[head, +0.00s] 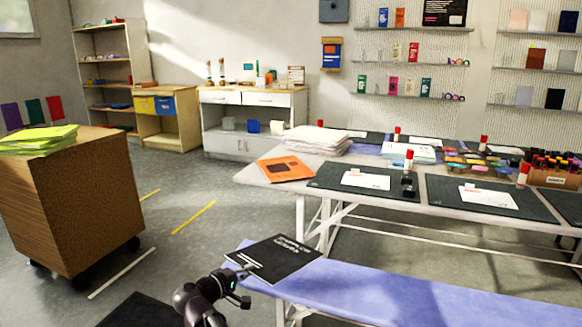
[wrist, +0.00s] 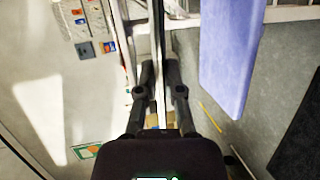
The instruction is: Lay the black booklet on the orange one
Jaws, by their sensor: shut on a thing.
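The black booklet (head: 275,259) with white print is in my gripper (head: 243,271), held by its near left edge. In the head view it appears in front of the left end of the purple bench, clear of the table. In the wrist view my gripper (wrist: 160,75) has its fingers close together on the booklet, which shows edge-on as a thin strip (wrist: 157,35). The orange booklet (head: 288,172), with a dark patch on its cover, lies flat on the table's near left corner, farther away than my gripper.
The white table (head: 270,182) holds a paper stack (head: 310,140) just behind the orange booklet and a dark mat (head: 335,178) to its right. The purple bench (head: 400,300) stands before it. A wooden cabinet (head: 70,200) is at left, with open floor between.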

